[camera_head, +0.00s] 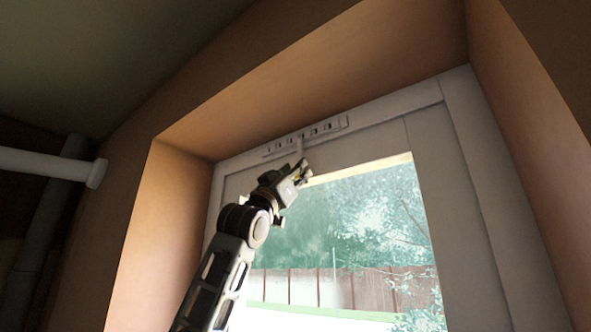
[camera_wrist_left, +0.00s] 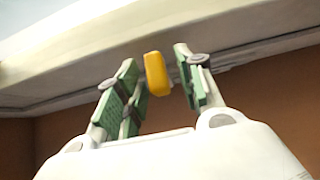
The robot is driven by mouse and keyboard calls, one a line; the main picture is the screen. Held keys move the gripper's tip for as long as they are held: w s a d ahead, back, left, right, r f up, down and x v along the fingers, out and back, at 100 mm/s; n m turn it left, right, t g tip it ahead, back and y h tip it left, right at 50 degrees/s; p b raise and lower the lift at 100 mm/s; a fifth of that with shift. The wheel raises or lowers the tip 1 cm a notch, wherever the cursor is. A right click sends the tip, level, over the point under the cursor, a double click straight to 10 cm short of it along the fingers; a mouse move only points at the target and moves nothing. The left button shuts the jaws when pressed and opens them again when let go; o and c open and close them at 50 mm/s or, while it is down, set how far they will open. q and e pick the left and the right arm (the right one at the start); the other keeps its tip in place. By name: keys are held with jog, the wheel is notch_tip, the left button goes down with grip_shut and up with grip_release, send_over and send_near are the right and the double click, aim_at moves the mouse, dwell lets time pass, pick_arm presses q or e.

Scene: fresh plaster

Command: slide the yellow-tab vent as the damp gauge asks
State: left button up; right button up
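The vent (camera_head: 330,126) is a pale slotted strip along the top of the window frame, with several dark slots. A pale stem hangs from its middle. The yellow tab (camera_wrist_left: 156,74) shows in the left wrist view between the two green-padded fingers of my left gripper (camera_wrist_left: 155,62). Gaps show on both sides, so the fingers are open around the tab and not closed on it. In the head view my left gripper (camera_head: 300,172) is just below the vent, hiding most of the tab. I see no damp gauge. My right gripper is not in view.
The window sits in a deep plastered recess, with its side wall (camera_head: 168,230) at left and another at right. A white pipe (camera_head: 50,165) ends at the far left. The glass (camera_head: 375,215) is below and right of my left gripper.

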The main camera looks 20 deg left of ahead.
pick_arm(q)
jog(key=shift+w+r, duration=0.15)
jog(key=shift+w, duration=0.05)
grip_shut()
dwell(0.3)
